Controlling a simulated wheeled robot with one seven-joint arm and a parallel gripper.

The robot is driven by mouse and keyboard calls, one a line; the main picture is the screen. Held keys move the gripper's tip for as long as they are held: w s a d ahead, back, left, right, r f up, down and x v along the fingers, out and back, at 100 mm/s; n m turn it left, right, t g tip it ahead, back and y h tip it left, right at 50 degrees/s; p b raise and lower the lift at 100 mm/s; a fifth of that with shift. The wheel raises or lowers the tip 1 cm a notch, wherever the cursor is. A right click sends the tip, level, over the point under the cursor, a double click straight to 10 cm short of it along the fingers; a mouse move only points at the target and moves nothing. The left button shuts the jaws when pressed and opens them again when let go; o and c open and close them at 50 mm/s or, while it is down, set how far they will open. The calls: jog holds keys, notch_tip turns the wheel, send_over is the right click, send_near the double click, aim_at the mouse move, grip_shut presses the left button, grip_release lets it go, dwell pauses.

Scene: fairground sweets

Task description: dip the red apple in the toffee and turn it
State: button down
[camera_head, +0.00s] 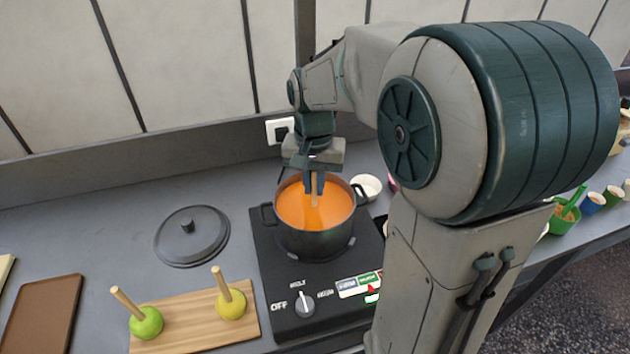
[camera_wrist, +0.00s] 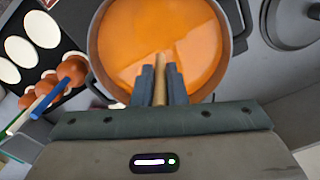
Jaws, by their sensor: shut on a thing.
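My gripper (camera_head: 314,188) is over the dark pot (camera_head: 312,242), pointing down, and shut on a pale wooden stick (camera_head: 314,201). The pot holds orange toffee (camera_head: 293,208). In the wrist view, the stick (camera_wrist: 160,88) stands between the two fingers and its lower end meets the toffee (camera_wrist: 150,32). No red apple shows in either view; whatever is under the stick is hidden by the toffee. The fingertips are close above the surface; I cannot tell whether they touch it.
The pot stands on a black hob (camera_head: 275,290) with a dial (camera_head: 304,303). A wooden board (camera_head: 185,335) at the front left bears a green apple (camera_head: 147,322) and a yellow apple (camera_head: 231,305), both on sticks. A lid (camera_head: 191,237) lies left of the hob; a white bowl (camera_head: 371,184) stands behind right.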

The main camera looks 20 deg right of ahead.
jog(key=m, duration=0.5)
jog(key=shift+m, duration=0.3)
jog(key=m+p, duration=0.1)
jog(key=m, duration=0.4)
jog(key=n, duration=1.1)
jog(key=shift+r+p, duration=3.35)
jog(key=shift+r, duration=0.95)
